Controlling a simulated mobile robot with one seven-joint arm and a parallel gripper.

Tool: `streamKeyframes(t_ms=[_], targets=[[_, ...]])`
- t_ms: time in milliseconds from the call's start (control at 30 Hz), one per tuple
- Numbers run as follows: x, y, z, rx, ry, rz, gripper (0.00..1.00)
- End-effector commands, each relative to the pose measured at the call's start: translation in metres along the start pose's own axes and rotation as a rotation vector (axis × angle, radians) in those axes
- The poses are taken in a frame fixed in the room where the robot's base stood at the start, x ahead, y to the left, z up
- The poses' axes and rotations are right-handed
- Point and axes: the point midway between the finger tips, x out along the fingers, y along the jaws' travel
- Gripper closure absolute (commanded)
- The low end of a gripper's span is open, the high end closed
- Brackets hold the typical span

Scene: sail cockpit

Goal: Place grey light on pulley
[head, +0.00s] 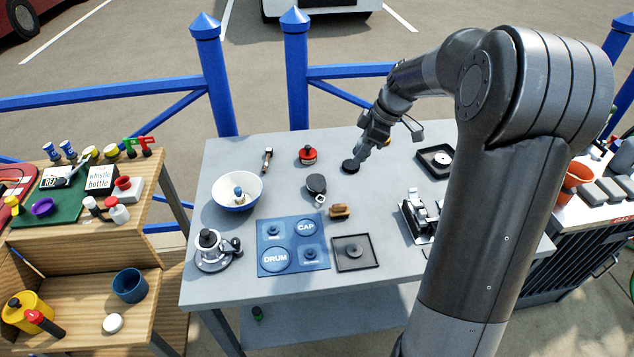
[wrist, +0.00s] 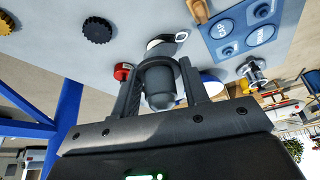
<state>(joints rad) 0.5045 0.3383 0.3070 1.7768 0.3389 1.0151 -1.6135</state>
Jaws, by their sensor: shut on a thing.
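My gripper (wrist: 160,84) is shut on the grey light (wrist: 160,98), a rounded grey body between the two dark fingers in the wrist view. In the head view my gripper (head: 366,147) is over the back of the grey table, close to a black ribbed disc (head: 350,166). What looks like the pulley (head: 316,185), a dark rounded block with a silver ring, lies on the table to the left of and nearer than my gripper. It also shows in the wrist view (wrist: 160,43), beyond the light and partly hidden by it. The light appears apart from it.
A red-topped item (head: 307,155) stands left of my gripper. A wooden cleat (head: 340,212), a blue mat (head: 272,262), a white bowl (head: 221,200) and a black tray (head: 368,264) are nearer. A silver winch (head: 213,250) stands front left. Blue railings (head: 295,85) run behind the table.

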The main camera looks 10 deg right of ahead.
Motion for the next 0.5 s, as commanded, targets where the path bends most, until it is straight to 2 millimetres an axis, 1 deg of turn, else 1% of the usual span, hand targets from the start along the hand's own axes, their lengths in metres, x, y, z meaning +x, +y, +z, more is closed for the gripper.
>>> streamKeyframes(t_ms=[67, 167, 500], targets=[[0.001, -0.007, -0.001, -0.024, 0.001, -0.008, 0.81], [0.011, -0.009, -0.009, -0.038, 0.003, -0.014, 0.81], [0.081, 0.000, -0.061, -0.039, 0.002, -0.016, 0.81]])
